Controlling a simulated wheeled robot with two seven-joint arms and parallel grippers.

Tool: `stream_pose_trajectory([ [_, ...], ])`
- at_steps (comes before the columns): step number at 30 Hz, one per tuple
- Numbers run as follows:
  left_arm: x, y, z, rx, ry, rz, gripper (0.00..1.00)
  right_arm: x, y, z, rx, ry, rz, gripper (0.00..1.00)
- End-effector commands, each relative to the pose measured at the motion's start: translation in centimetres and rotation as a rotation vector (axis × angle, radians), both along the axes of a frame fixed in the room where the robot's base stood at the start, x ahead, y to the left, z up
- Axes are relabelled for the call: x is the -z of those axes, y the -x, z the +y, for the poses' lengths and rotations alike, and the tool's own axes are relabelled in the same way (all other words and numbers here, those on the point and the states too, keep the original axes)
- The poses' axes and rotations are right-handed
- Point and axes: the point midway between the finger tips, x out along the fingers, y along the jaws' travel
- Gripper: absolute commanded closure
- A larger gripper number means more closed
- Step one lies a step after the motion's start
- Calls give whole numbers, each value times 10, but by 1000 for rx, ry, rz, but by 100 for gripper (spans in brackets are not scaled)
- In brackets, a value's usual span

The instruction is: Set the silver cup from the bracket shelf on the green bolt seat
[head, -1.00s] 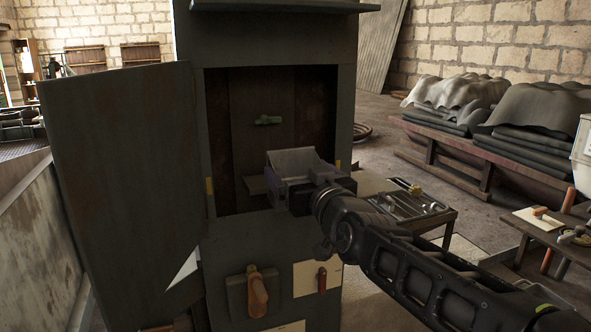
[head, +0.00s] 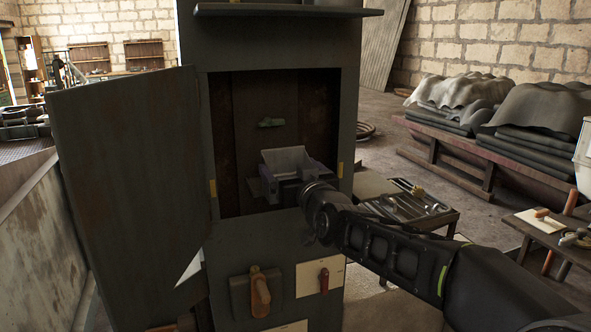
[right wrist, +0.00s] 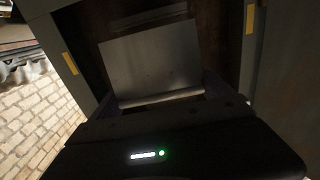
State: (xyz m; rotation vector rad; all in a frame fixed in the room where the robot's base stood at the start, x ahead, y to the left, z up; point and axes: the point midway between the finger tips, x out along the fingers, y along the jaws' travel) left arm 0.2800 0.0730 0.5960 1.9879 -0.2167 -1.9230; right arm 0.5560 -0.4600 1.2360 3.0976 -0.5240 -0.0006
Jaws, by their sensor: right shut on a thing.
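In the head view the green bolt seat (head: 270,122) sticks out from the back wall of the open cabinet. My right gripper (head: 287,177) is inside the cabinet opening, below and slightly right of the green seat. It is shut on a silver, box-like piece, the silver cup (head: 286,158), whose flat face shows above the fingers. In the right wrist view the cup (right wrist: 152,68) appears as a grey plate between the fingers. The bracket shelf (head: 256,187) shows partly left of the gripper; the rest is hidden. The cup appears apart from the green seat. My left gripper is out of view.
The cabinet door (head: 130,190) stands open at the left. The cabinet's side walls and lower sill closely bound the opening. A ledge (head: 285,11) juts out above. A low table with tools (head: 415,205) stands right of the cabinet.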

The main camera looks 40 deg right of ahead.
Motion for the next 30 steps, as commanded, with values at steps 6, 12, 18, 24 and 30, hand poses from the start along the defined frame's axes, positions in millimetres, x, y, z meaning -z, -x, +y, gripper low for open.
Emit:
stream_pose_trajectory([
  [6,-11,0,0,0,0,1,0,0,-28,-9,-1,0,-1,56],
  [12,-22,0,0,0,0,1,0,0,-52,-18,0,0,0,56],
  [18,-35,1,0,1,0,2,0,0,-76,-27,0,0,1,56],
  [24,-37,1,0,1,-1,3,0,6,-100,-35,0,0,-2,56],
  [30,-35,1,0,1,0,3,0,5,-115,-40,0,0,-3,56],
])
